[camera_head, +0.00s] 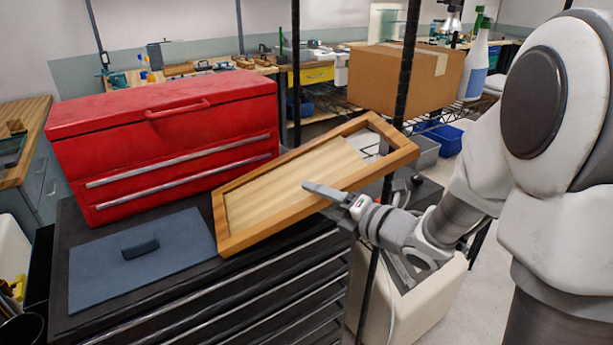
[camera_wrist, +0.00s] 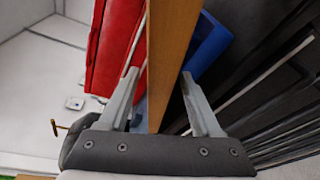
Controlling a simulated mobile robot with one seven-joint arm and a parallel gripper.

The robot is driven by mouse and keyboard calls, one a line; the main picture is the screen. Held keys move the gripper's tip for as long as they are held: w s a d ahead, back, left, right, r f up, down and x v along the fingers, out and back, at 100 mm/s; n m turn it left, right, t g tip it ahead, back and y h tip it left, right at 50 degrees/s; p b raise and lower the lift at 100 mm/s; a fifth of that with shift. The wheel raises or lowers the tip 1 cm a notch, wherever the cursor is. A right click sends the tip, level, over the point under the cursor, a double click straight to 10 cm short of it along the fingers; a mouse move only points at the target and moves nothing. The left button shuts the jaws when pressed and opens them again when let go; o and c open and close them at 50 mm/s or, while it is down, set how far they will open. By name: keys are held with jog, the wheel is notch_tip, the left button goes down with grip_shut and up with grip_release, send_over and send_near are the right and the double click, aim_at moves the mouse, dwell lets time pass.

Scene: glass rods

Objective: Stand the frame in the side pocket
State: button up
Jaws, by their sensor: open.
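The wooden frame (camera_head: 292,181), with a pale panel, is tilted in the head view. Its lower left corner is at the blue mat's edge and its right end is raised. My gripper (camera_head: 325,190) is at its lower long edge. In the wrist view the open fingers (camera_wrist: 161,76) straddle the frame's edge (camera_wrist: 170,50), with a clear gap on the right; contact on the left cannot be told. The far finger is hidden in the head view. A narrow dark upright piece (camera_head: 38,270) is at the cabinet's left side; I cannot tell whether it is the side pocket.
The red toolbox (camera_head: 170,135) stands on the black drawer cabinet (camera_head: 225,295), close behind the frame. The blue mat (camera_head: 165,265) with a small dark block (camera_head: 140,246) lies in front. A cardboard box (camera_head: 400,78) on a wire shelf and a black post (camera_head: 405,75) are near the raised end.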

jog(key=x, duration=0.3)
jog(key=shift+w+a, duration=0.2)
jog(key=shift+a, duration=0.1)
grip_shut()
